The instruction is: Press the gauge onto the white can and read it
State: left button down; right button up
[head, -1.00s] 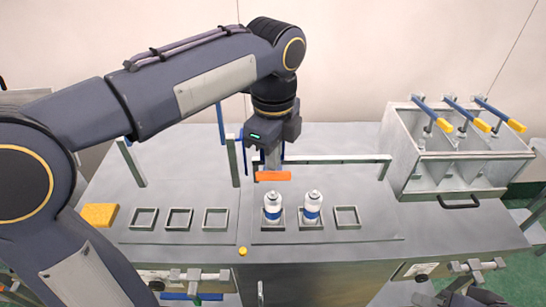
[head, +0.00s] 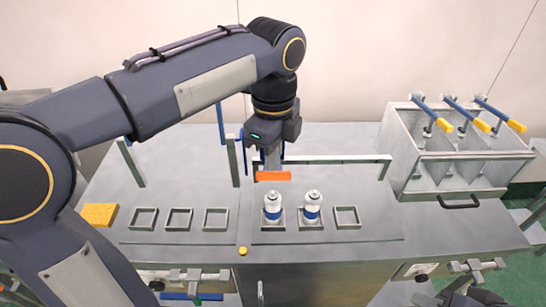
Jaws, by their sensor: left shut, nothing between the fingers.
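Two white cans with blue bands stand upright in square holders on the grey bench, a left can (head: 272,208) and a right can (head: 312,207). My left gripper (head: 272,168) points down just above and behind the left can, apart from it, with its fingers shut and empty. An orange bar (head: 273,176) shows across its fingertips; I cannot tell whether it belongs to the gripper or stands behind it. I cannot make out a gauge or its reading.
Empty square holders (head: 179,219) line the left, and another (head: 347,217) is right of the cans. A yellow sponge-like block (head: 99,215) lies at left. A metal rack (head: 456,165) with blue and yellow handles stands at right. A low rail (head: 335,158) runs behind the cans.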

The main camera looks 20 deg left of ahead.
pick_arm(q)
jog(key=shift+f, duration=0.15)
jog(key=shift+f+b, duration=0.85)
jog(key=shift+f, duration=0.3)
notch_tip(320, 180, down, 8)
jog(key=s+b, duration=0.2)
jog(key=b, duration=0.4)
jog(key=shift+d, duration=0.3)
dwell(0.7)
jog(key=r+p, duration=0.4)
jog(key=p, duration=0.1)
jog(key=w+r+p, duration=0.1)
jog(key=r+p, duration=0.4)
jog(key=w+r+p, duration=0.1)
jog(key=r+p, duration=0.3)
jog(key=r, duration=0.1)
jog(key=shift+a+r+p, duration=0.25)
jog(key=shift+a+p, duration=0.05)
jog(key=shift+p, duration=0.1)
jog(key=shift+w+f, duration=0.1)
